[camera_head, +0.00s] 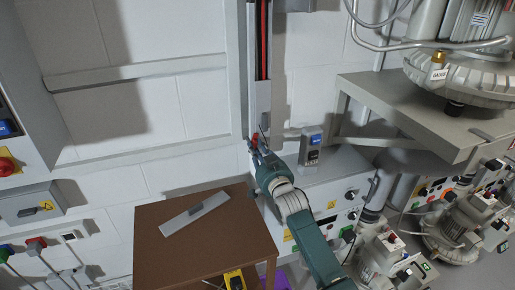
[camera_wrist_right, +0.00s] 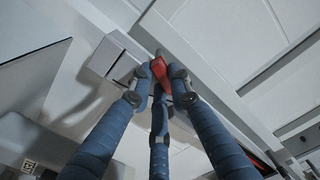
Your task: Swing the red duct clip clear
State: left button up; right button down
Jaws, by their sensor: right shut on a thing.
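The red duct clip (camera_head: 255,140) is a small red piece at the lower end of the vertical duct (camera_head: 262,100) on the wall. My right gripper (camera_head: 259,150) is at the clip in the head view, its arm reaching up from the bottom. In the right wrist view, the blue fingers of the right gripper (camera_wrist_right: 160,85) close around the red clip (camera_wrist_right: 159,70), which partly shows between the fingertips. The fingers hide part of the clip. My left gripper is not in view.
A brown table (camera_head: 160,257) with a flat grey bar (camera_head: 195,213) stands at the lower left. A grey control box (camera_head: 311,146) is just right of my right gripper. A grey shelf (camera_head: 405,118) bears a large blower (camera_head: 460,75) at the right.

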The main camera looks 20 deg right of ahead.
jog(key=shift+a+r+n, duration=0.15)
jog(key=shift+n, duration=1.75)
jog(key=c, duration=1.6)
grip_release()
jog(key=s, duration=1.2)
jog(key=shift+d, duration=0.2)
